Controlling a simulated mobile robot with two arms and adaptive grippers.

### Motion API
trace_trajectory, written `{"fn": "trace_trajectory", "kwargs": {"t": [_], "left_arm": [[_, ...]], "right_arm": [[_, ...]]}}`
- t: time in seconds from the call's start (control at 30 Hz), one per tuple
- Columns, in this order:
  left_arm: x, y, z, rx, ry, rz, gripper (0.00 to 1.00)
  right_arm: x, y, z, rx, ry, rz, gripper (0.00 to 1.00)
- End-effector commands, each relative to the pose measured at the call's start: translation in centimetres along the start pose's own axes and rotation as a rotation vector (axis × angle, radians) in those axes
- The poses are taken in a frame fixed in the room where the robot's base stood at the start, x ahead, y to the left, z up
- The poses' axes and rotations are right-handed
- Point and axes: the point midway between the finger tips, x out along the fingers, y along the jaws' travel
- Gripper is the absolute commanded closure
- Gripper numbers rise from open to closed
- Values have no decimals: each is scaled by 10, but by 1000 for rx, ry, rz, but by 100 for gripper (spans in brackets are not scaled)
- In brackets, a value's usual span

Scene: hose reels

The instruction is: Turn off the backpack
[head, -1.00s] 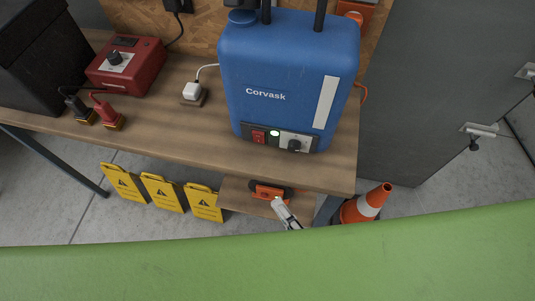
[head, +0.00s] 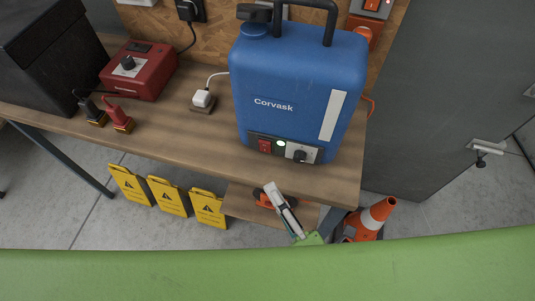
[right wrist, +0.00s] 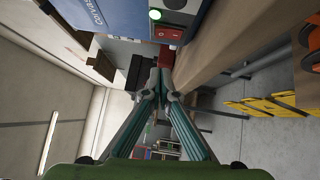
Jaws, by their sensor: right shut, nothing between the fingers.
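The blue backpack (head: 295,85), marked Corvask, stands upright on the wooden workbench (head: 200,140). Its low front panel has a red rocker switch (head: 265,146), a lit green light (head: 282,143) and a dark knob (head: 300,155). My left gripper is out of view.
Yellow caution signs (head: 170,197) and an orange cone (head: 375,215) are below. A grey panel (head: 430,110) is at right.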

Motion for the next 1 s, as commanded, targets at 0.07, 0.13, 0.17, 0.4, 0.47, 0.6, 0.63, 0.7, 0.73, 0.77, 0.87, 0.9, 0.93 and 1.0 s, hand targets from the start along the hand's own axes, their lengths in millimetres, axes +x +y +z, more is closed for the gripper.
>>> {"fn": "trace_trajectory", "kwargs": {"t": [0.07, 0.13, 0.17, 0.4, 0.47, 0.6, 0.63, 0.7, 0.73, 0.77, 0.87, 0.9, 0.93, 1.0], "left_arm": [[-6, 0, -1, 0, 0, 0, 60], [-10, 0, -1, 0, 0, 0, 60], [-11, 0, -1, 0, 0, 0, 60], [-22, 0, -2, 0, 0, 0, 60], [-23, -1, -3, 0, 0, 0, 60], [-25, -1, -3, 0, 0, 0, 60], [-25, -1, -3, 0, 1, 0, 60], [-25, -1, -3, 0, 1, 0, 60], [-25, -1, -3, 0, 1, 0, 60], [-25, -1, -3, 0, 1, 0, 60], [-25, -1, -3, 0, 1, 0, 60], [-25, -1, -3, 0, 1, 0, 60], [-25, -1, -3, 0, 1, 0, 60], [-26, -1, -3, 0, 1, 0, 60]], "right_arm": [[19, 4, 1, -2, -1, 5, 100], [33, 4, 0, -2, 0, 5, 100], [39, 4, 1, -1, -1, 4, 100], [70, 3, 17, -4, 0, 2, 100], [74, 2, 21, -3, 0, 0, 100], [80, 0, 28, -1, -1, -1, 100], [80, 0, 28, -1, -1, -1, 100], [81, 0, 29, -1, -1, -1, 100], [81, 0, 29, -1, -1, -1, 100], [81, 0, 29, -1, -1, -1, 100], [81, 0, 29, -1, -1, -1, 100], [81, 0, 29, -1, -1, -1, 100], [81, 0, 29, -1, -1, -1, 100], [81, 1, 29, 1, -1, -2, 100]]}}
